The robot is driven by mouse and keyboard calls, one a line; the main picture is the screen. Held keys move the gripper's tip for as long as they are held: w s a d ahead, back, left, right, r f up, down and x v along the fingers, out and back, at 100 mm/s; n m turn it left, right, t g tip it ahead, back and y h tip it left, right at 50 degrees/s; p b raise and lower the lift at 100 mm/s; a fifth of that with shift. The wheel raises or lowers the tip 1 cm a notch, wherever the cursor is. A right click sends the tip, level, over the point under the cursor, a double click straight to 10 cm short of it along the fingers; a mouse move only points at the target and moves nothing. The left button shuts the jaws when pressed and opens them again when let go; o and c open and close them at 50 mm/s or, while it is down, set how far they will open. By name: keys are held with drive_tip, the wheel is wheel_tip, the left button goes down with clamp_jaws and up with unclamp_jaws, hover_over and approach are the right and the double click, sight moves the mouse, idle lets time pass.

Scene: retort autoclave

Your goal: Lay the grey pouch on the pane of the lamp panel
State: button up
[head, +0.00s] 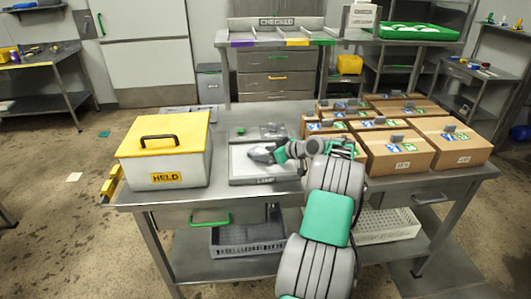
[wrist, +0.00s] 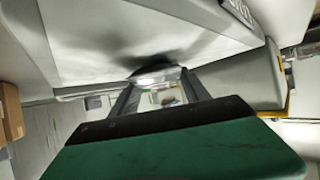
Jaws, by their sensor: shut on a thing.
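The lamp panel (head: 236,179) lies flat on the steel table, with a pale pane (head: 243,163) inside a grey frame and a dark label on its front edge. My gripper (head: 277,153) reaches in from the right over the pane, shut on the grey pouch (head: 262,154). In the wrist view, the two fingers (wrist: 160,95) close towards a pale bit of the pouch (wrist: 155,75); most of it is hidden. A broad whitish surface, seemingly the pane (wrist: 110,35), fills the top with a dark shadow close by. I cannot tell whether the pouch touches the pane.
A white box with a yellow lid (head: 165,135), marked HELD, stands left of the panel. Several brown cartons (head: 398,155) crowd the table's right side. A green knob (head: 240,131) sits at the panel's back. Grey and white baskets (head: 248,238) sit on the lower shelf.

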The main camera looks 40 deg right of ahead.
drive_tip(key=shift+f, duration=0.2)
drive_tip(key=o, duration=1.4)
drive_tip(key=shift+o, duration=0.2)
drive_tip(key=shift+r, duration=0.15)
